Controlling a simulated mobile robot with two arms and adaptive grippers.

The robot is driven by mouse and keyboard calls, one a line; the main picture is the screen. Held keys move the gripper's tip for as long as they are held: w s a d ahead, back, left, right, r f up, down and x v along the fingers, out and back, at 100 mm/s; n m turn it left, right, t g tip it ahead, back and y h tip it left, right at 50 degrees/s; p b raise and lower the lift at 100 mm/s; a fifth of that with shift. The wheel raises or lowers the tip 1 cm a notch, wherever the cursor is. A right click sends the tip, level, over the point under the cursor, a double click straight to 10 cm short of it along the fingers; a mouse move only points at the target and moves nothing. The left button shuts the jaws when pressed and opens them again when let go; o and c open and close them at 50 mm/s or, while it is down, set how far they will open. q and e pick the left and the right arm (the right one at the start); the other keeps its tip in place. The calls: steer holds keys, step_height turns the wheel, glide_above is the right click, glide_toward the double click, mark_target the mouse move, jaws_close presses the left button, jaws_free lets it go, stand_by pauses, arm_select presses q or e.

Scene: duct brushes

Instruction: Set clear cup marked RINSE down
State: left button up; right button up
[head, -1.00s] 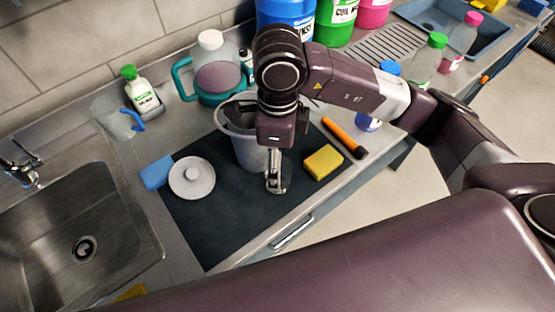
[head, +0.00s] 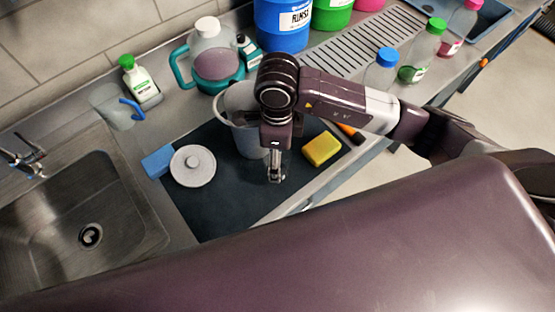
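A clear cup with a blue handle (head: 113,109) stands upright on the counter between the tap and the green-capped bottle. No marking on it can be read. My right gripper (head: 275,178) points down over the dark mat (head: 232,208), in front of a grey bucket-like container (head: 247,140) that it partly hides. It is well to the right of the cup and apart from it. Its fingers look narrow from here, so their opening cannot be judged. Nothing is visibly held in it. My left gripper is not in view.
A white lid (head: 193,166), a blue sponge (head: 157,162) and a yellow sponge (head: 321,149) lie around the mat. The sink (head: 60,235) is at left. The mat's front part is clear.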

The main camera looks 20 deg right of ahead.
steer(key=shift+f, duration=0.1)
steer(key=shift+c, duration=0.4)
steer(key=c, duration=1.2)
